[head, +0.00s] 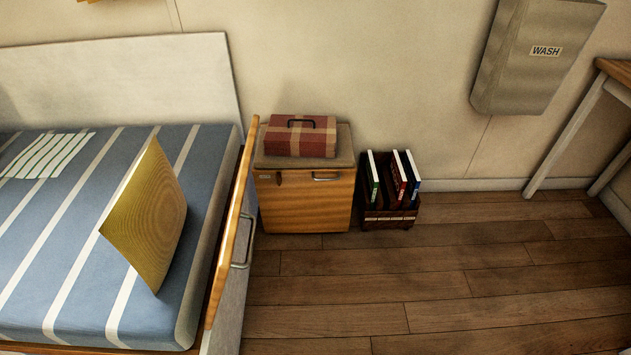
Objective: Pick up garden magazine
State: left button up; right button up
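Several magazines or thin books stand upright in a dark wooden rack (388,222) on the floor against the wall. One at the left has a green cover (373,182). One in the middle has a red cover (400,180), and one at the right has a blue cover (412,178). Their titles are too small to read, so I cannot tell which is the garden magazine. Neither of my grippers is in view.
A wooden cabinet (302,205) with a red plaid case (300,136) on top stands left of the rack. A striped bed (85,225) holds a yellow board (150,218). A wooden panel with a handle (234,235) edges the bed. The wooden floor (440,285) is clear.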

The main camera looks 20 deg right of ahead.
aim_at(372, 180)
jog(key=i+l, duration=0.15)
jog(key=l, duration=0.25)
jog(key=i+l+z, duration=0.15)
jog(key=l, duration=0.25)
jog(key=i+l, duration=0.25)
jog(key=l, duration=0.15)
jog(key=i+l+z, duration=0.1)
jog(key=l, duration=0.3)
jog(key=i+l+z, duration=0.1)
jog(key=i+l, duration=0.15)
jog(key=i+l+z, duration=0.15)
jog(key=i+l, duration=0.9)
jog(key=i, duration=0.05)
